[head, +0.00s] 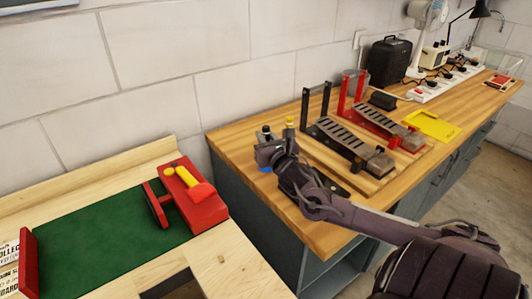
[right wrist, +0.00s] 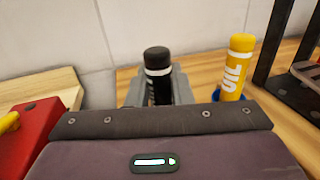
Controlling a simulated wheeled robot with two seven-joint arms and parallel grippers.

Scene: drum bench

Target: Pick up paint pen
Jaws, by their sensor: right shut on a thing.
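A black paint pen (right wrist: 157,62) with a white band stands upright between the grey fingers of my right gripper (right wrist: 158,90) in the right wrist view. In the head view, the right gripper (head: 268,152) is at the left end of the wooden bench, shut on this pen (head: 266,131). A yellow pen (right wrist: 235,68) stands just to the right, apart from the fingers, with blue at its base. Its top also shows in the head view (head: 290,122). The lower part of the black pen is hidden by the gripper. My left gripper is not in view.
Black and red pedal-like stands (head: 350,145) are right of the gripper on the wooden bench (head: 235,143). A yellow tray (head: 433,125) lies farther right. A red device (head: 195,208) sits on a green mat (head: 95,240) on the pale table at left. The wall is close behind.

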